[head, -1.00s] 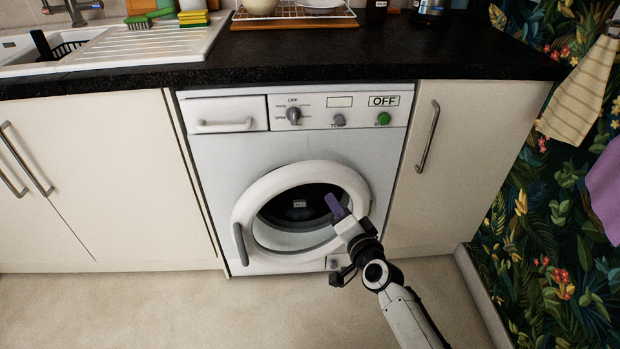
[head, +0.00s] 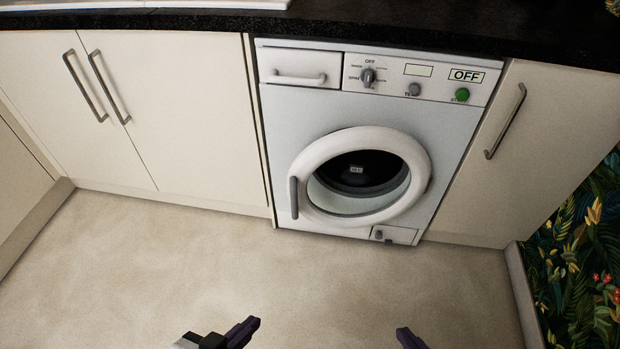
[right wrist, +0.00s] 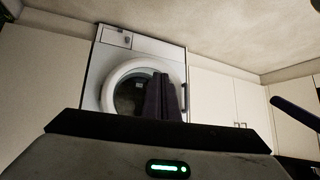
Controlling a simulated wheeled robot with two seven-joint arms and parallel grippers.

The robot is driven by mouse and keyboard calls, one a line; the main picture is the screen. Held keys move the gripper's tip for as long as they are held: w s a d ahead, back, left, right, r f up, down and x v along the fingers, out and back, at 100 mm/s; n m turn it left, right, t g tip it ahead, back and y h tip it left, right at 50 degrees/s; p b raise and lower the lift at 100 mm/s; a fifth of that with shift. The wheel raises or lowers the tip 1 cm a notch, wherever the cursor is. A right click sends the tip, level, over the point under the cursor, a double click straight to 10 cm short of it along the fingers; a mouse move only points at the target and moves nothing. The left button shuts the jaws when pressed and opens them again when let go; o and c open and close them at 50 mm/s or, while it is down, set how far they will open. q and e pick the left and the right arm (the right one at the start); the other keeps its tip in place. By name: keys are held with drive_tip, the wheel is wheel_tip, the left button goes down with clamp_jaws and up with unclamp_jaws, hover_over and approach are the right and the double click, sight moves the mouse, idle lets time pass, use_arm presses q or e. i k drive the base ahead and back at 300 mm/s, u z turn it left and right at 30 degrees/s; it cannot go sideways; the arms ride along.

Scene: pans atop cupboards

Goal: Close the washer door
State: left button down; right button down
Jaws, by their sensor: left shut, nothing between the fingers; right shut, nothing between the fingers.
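The white washer (head: 296,115) stands under the counter, with its round washer door (head: 357,173) on the front. The door ring looks flat against the front, with a dark handle (head: 294,197) at its left edge. I cannot tell whether it is latched. My left gripper (head: 248,328) is shut and empty at the bottom of the head view, well short of the washer. My right gripper (head: 407,338) is shut and empty at the bottom edge, mostly cut off. In the right wrist view its fingers (right wrist: 165,90) cover part of the door (right wrist: 124,90), which shows upside down.
Cream cupboards (head: 170,130) with metal handles flank the washer, and a dark counter (head: 400,22) runs above. The beige floor (head: 200,260) in front is clear. A patterned wall (head: 580,270) is at the right.

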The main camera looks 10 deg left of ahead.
sight(400, 143)
drive_tip(key=u, duration=0.95)
drive_tip(key=k, duration=0.4)
drive_tip(key=z, duration=1.5)
drive_tip(key=i, duration=0.5)
